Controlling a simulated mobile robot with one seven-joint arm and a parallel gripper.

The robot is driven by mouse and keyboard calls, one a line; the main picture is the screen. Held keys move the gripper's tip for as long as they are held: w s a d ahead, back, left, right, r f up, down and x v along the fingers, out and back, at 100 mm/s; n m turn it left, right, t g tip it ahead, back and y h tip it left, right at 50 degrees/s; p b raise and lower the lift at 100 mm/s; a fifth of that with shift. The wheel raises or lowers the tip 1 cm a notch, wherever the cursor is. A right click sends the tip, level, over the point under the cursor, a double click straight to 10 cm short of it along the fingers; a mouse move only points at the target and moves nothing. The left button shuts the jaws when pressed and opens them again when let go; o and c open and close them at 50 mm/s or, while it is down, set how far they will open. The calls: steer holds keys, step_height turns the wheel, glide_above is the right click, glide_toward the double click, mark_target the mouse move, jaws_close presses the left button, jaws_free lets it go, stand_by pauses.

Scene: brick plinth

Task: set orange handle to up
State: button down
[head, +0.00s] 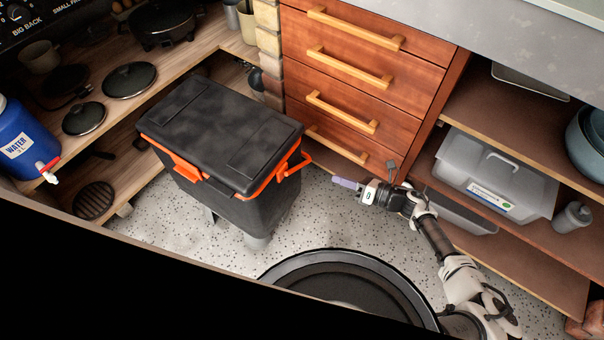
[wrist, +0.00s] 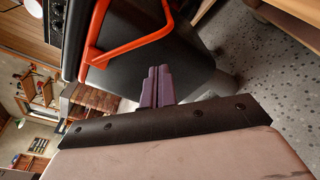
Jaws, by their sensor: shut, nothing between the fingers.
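The orange handle (head: 307,160) is a bent bar on the right end of a black cooler box (head: 253,197) with a dark lid. It juts outward from the box's side near the lid rim. In the wrist view the orange handle (wrist: 140,44) crosses the upper middle in front of the dark box side (wrist: 180,72). My gripper (head: 336,181), with purple fingers, is right of the handle and apart from it in the head view. Its fingers also show in the wrist view (wrist: 157,72), pressed together with nothing between them, pointing towards the box side.
A wooden drawer unit (head: 352,85) with yellow handles stands behind the box. Shelves on the right hold a grey lidded bin (head: 490,172). A round black-rimmed object (head: 345,275) is in front. Speckled floor (head: 155,215) is clear left of the box.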

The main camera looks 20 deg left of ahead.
steer(key=w+x, duration=0.1)
steer(key=x, duration=0.8)
steer(key=shift+a+f, duration=0.2)
steer(key=shift+f, duration=0.05)
steer(key=shift+r, duration=0.15)
